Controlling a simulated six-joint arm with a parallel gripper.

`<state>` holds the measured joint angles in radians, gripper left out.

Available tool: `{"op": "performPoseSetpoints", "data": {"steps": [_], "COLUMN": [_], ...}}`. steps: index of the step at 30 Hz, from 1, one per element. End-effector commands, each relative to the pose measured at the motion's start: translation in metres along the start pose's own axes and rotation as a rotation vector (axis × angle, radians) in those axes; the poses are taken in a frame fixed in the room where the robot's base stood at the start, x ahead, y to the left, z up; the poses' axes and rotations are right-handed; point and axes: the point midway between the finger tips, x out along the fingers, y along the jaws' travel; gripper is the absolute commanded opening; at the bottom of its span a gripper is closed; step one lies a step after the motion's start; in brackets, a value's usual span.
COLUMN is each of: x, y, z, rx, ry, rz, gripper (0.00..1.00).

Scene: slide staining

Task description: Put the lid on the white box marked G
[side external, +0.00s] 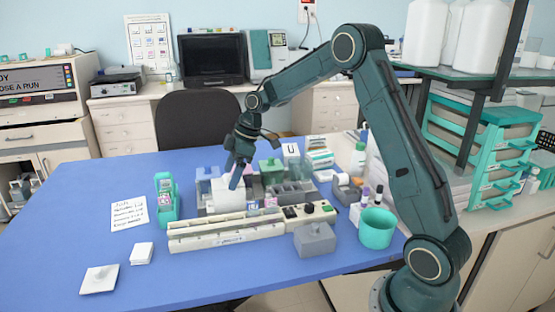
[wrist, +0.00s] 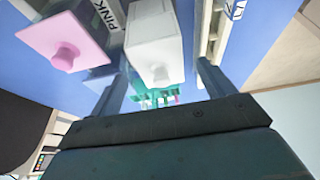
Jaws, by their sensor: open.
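In the side view, a white box (side external: 228,196) stands among the staining containers, just below my gripper (side external: 236,182). No letter G can be read on it. In the wrist view, a white body with a small knob (wrist: 158,72) shows between the fingers of my gripper (wrist: 162,72), which are apart with nothing clasped. I cannot tell whether this knob belongs to a lid on the white box. Two pale lid-like pieces lie on the blue table at front left: a larger square one with a knob (side external: 100,278) and a smaller one (side external: 142,253).
A pink knobbed lid (wrist: 65,45) is beside the white body, near a "PINK" label (wrist: 104,14). A lavender box (side external: 206,181) and green box (side external: 270,168) crowd the white box. A long cream rack (side external: 225,233), grey knobbed block (side external: 314,238) and teal cup (side external: 377,228) stand nearer.

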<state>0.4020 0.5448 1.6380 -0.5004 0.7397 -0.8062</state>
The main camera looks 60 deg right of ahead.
Motion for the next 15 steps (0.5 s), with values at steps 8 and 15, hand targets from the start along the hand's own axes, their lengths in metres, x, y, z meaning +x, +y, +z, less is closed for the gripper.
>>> {"op": "performPoseSetpoints", "data": {"steps": [8, 15], "x": [-0.05, -0.082], "y": [0.001, 0.001], "z": [0.0, 0.0], "rx": [-0.001, 0.001], "ry": [0.002, 0.001], "rz": [0.005, 0.002], "gripper": [0.81, 0.81]}}
